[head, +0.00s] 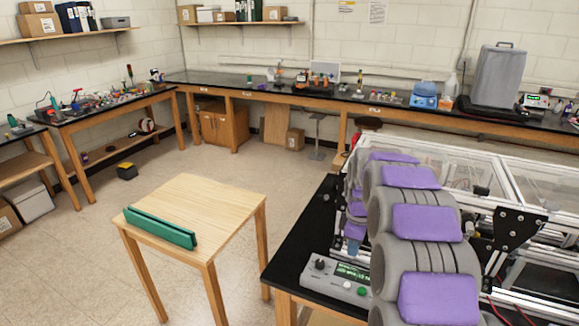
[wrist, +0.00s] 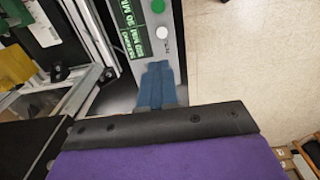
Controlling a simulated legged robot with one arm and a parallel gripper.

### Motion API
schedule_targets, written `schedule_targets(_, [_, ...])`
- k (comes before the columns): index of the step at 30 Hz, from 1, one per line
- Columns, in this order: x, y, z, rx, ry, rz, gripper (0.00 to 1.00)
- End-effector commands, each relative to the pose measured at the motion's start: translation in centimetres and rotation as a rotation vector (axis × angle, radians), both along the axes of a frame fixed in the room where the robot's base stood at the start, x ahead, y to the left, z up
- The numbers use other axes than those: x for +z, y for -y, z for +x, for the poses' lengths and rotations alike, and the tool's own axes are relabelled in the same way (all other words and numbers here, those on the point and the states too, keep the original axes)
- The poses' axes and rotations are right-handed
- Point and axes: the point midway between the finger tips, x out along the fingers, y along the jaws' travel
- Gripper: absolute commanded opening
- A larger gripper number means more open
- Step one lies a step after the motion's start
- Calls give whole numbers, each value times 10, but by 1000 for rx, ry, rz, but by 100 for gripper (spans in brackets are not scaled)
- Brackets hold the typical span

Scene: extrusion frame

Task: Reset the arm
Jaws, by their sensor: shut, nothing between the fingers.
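My arm, grey with purple pads, fills the right foreground of the head view. Its far end bends down over the black bench. My gripper (wrist: 157,68) shows in the wrist view as two blue fingers pressed together with nothing between them. They point toward a grey control box (wrist: 168,45) with a green display, a green button and a white button. In the head view, a small blue part of the gripper (head: 354,240) shows beyond the same control box (head: 340,279). I cannot tell how far apart they are.
The extrusion frame (head: 508,215) with clear panels stands to the right, close to my arm. A wooden table (head: 205,205) with a green bar (head: 160,228) stands left of the black bench (head: 300,236). Open floor lies behind the table. Cluttered benches line the walls.

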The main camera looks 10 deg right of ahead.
Motion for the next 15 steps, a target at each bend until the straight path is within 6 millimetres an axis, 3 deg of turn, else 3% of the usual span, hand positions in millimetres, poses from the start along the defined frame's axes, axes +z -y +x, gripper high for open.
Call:
schedule_targets(5, [17,-18,-24,-60,-8,7,0])
schedule_targets(15, [59,-74,-127,-320,-57,18,0])
